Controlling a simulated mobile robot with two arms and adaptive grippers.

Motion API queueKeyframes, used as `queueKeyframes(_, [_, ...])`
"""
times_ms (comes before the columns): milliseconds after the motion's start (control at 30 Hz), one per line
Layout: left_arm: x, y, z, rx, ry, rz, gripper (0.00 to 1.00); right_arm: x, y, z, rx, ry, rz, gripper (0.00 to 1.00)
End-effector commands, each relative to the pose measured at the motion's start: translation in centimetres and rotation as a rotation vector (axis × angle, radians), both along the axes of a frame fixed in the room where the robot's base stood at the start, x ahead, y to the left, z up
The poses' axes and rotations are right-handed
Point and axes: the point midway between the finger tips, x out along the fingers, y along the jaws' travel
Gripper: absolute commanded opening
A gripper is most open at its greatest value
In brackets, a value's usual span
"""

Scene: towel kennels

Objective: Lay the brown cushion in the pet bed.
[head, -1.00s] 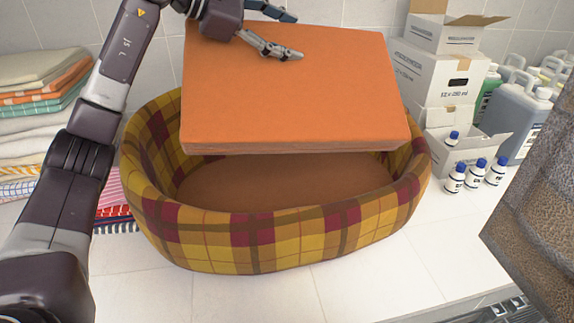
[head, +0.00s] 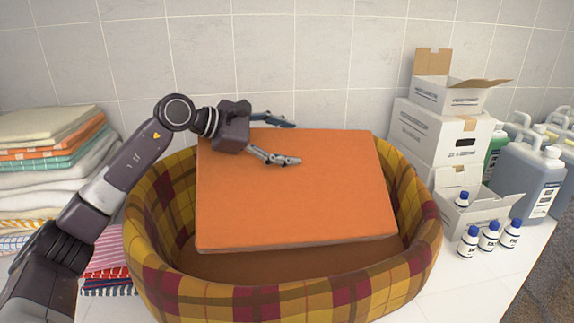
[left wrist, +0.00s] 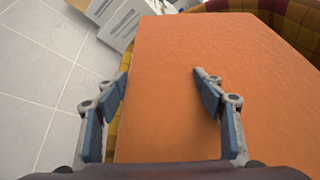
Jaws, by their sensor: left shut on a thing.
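The cushion (head: 290,200), orange-brown, flat and rectangular, is in the opening of the plaid pet bed (head: 320,300). Its near edge is inside the front rim, with a strip of the bed's brown floor (head: 290,266) showing before it. Its far edge covers part of the back rim. Whether its underside touches the bed is hidden. My left gripper (head: 292,142) is shut on the cushion near its far edge. In the left wrist view one finger is over the cushion's face (left wrist: 180,80) and the other is past its edge. My right gripper is not in view.
Folded towels (head: 45,150) are stacked at the left, with striped cloths (head: 105,262) beside the bed. White boxes (head: 440,140), several small blue-capped bottles (head: 488,238) and grey jugs (head: 525,180) stand at the right. A tiled wall (head: 300,60) is behind.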

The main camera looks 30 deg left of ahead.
Motion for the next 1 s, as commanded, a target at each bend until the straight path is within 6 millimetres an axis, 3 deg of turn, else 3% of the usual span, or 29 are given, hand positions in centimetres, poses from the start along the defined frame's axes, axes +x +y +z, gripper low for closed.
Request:
queueKeyframes(200, [0.0, 0.0, -2.3, -0.001, -0.002, 0.001, 0.26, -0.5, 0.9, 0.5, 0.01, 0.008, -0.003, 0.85])
queueKeyframes(600, [0.0, 0.0, -6.0, -0.002, -0.001, 0.001, 0.26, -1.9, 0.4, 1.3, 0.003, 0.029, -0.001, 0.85])
queueKeyframes(1000, [0.0, 0.0, -6.7, -0.001, -0.004, 0.001, 0.26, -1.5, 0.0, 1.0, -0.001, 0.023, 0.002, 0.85])
